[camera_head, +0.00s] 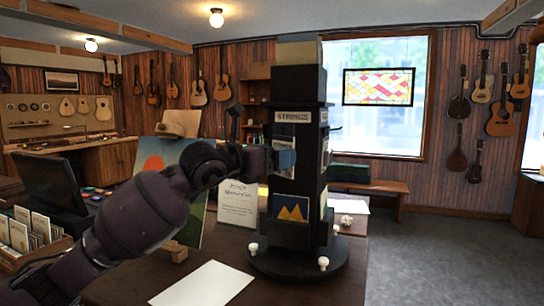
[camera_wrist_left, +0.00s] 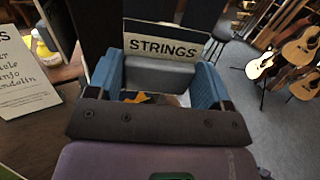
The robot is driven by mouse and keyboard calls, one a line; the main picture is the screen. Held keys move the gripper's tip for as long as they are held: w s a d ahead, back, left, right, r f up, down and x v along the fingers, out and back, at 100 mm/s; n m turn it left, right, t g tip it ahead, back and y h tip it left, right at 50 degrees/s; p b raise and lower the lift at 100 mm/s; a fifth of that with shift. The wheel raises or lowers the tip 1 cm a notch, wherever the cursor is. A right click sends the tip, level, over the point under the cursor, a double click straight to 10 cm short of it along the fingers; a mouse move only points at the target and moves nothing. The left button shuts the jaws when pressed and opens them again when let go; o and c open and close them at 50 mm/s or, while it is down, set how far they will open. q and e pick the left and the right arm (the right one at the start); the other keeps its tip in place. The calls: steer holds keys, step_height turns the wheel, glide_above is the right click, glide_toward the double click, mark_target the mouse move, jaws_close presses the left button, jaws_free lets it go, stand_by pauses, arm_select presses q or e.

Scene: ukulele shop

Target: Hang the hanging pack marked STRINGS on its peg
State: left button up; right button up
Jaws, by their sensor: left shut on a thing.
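The pack marked STRINGS (camera_head: 293,117) has a pale header with dark lettering. In the head view it is upright against the upper front face of the dark display stand (camera_head: 298,85). My left gripper (camera_head: 284,158) is shut on the pack below its header, in front of the stand. In the left wrist view the header (camera_wrist_left: 165,47) shows beyond the blue fingers (camera_wrist_left: 158,78), which cover much of the pack's lower part. The peg and the pack's hang hole cannot be made out, so I cannot tell whether the pack is on the peg. My right gripper is out of view.
A pack with yellow peaks (camera_head: 290,208) hangs lower on the stand. The round base (camera_head: 300,262) bears white knobs. A printed sign (camera_head: 238,203), a painting (camera_head: 165,155) and a white sheet (camera_head: 204,284) are nearby on the table. Open floor (camera_head: 440,255) lies to the right.

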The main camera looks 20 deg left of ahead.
arm_select(q)
steer(key=shift+w, duration=0.65)
steer(key=w, duration=0.2)
steer(key=w+f+b, duration=0.1)
steer(key=w, duration=0.1)
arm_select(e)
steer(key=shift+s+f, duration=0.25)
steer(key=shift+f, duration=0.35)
arm_select(q)
steer(key=shift+f, duration=0.1)
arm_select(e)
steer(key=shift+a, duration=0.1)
arm_select(q)
steer(key=shift+f, duration=0.1)
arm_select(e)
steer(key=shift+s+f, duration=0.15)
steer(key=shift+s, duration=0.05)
